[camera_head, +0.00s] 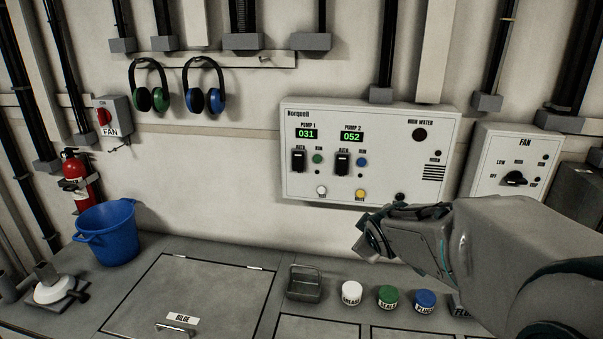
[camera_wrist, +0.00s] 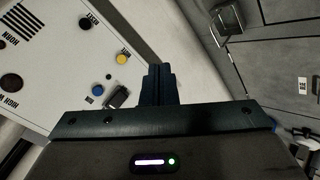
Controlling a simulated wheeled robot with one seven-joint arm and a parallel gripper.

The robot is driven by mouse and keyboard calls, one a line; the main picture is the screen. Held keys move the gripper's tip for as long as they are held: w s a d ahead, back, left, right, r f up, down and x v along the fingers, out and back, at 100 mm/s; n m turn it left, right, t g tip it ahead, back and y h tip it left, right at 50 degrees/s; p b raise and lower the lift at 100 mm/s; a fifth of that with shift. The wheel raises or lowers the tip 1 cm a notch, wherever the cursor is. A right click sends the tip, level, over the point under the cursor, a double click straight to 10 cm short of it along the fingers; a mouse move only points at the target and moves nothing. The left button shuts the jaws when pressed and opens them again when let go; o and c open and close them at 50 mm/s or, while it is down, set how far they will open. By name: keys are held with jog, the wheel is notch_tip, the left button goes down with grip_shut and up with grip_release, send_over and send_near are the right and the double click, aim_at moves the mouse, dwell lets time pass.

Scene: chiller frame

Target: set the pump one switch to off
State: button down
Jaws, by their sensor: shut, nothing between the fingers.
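The pump one switch (camera_head: 298,162) is a black switch on the white Norquell panel (camera_head: 390,180), under the green 031 display. Its setting is too small to read. A similar pump two switch (camera_head: 342,164) sits to its right, under the 052 display. In the wrist view, a black switch (camera_wrist: 117,98) beside the blue button is partly hidden by my gripper body, and the pump one switch does not show. My gripper (camera_head: 364,236) is shut and empty, below and right of the pump one switch, near the panel's lower edge. Its fingers show in the wrist view (camera_wrist: 158,76).
White (camera_head: 321,190) and yellow (camera_head: 360,194) buttons line the panel's lower edge. A fan box (camera_head: 515,160) is at right. A metal holder (camera_head: 305,284) and several lidded jars stand on the bench below. The wall left of the panel is clear below the headphones.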

jog(key=w+a+r+n+t+y, duration=0.3)
jog(key=w+a+n+y, duration=0.6)
jog(key=w+n, duration=0.4)
jog(key=shift+w+a+n+t+y, duration=0.2)
jog(key=shift+w+n+t+y, duration=0.2)
jog(key=shift+y, duration=0.3)
jog(key=shift+r, duration=0.1)
jog(key=p, duration=0.4)
send_near(298, 161)
jog(key=w+a+f, duration=0.3)
jog(key=a, duration=0.1)
jog(key=shift+w+f, duration=0.4)
jog(key=shift+w, duration=0.25)
jog(key=shift+f, duration=0.15)
